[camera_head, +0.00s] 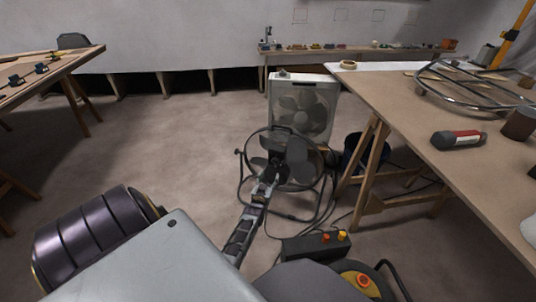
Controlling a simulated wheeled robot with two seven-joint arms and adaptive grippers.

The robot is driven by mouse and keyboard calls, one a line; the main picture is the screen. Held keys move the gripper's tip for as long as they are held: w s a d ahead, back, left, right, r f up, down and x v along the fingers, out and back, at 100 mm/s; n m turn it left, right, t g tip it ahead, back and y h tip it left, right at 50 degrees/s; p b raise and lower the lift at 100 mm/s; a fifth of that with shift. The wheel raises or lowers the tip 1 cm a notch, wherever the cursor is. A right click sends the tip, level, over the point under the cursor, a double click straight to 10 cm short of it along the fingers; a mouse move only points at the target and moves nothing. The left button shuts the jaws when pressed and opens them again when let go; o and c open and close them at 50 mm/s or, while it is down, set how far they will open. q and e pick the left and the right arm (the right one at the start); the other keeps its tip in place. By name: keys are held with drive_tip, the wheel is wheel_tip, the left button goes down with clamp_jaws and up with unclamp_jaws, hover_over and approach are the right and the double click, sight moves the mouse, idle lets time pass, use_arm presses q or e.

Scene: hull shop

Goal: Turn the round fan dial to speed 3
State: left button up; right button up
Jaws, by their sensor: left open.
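A round black floor fan (323,178) in a tubular stand is on the floor near the middle. A white box fan (325,92) stands upright behind it, with a small knob-like part (283,74) on its top edge. I cannot make out a dial with speed marks on either fan. My left gripper (272,166) is open in front of the round fan and overlaps its dark middle in the picture. I cannot tell whether it touches the fan. My right gripper is not in view.
A workbench (405,95) on trestles stands at right, holding a metal tube frame (470,85) and a red-and-black canister (458,139). A dark bucket (355,150) and cables are beneath it. Another table (45,68) is at far left. The floor at left is open.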

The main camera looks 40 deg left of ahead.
use_arm(q)
drive_tip(key=shift+s+d, duration=0.25)
drive_tip(key=shift+s, duration=0.1)
idle(0.6)
